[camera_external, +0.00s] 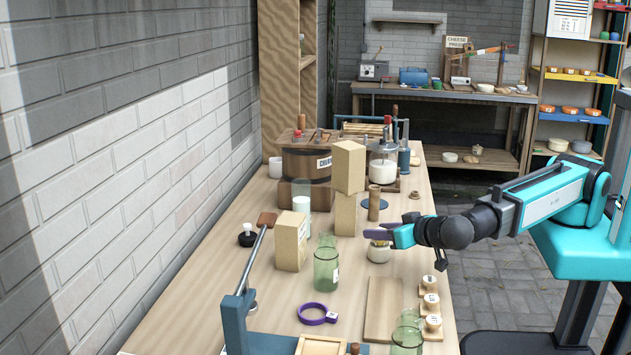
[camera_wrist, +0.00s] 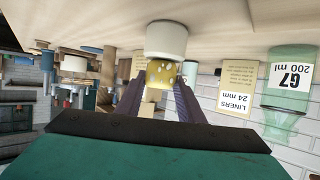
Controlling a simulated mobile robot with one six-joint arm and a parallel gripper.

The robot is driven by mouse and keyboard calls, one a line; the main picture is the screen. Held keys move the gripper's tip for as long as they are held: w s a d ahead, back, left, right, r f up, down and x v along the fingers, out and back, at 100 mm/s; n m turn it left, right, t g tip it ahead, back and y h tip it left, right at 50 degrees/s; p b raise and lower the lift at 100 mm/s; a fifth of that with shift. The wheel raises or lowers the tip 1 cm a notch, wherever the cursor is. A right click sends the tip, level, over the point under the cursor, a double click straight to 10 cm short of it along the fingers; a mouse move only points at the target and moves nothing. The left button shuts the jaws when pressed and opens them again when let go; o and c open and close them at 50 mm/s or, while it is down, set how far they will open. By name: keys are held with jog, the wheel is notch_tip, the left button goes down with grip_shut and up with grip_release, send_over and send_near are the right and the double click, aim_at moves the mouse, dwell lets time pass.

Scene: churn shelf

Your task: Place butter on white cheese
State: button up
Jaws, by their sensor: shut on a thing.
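My gripper (camera_external: 380,235) is shut on the butter (camera_wrist: 162,74), a yellow piece with pale spots. The wrist view is upside down, so the butter shows just below the white cheese (camera_wrist: 166,40) there. The white cheese, a short white cylinder, stands on the table, and it also shows in the outside view (camera_external: 379,254). The butter is directly over the white cheese and seems to touch its top. In the outside view my fingers mostly hide the butter.
A green glass bottle (camera_external: 326,268) and a cardboard box (camera_external: 290,243) stand left of my gripper. Stacked boxes (camera_external: 348,167) and a wooden cylinder (camera_external: 374,204) stand behind it. A purple ring (camera_external: 312,314) lies on the table.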

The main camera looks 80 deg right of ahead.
jog(key=o, duration=1.1)
jog(key=shift+c, duration=0.2)
jog(key=shift+r, duration=0.1)
jog(key=b+v, duration=0.2)
jog(key=v, duration=1)
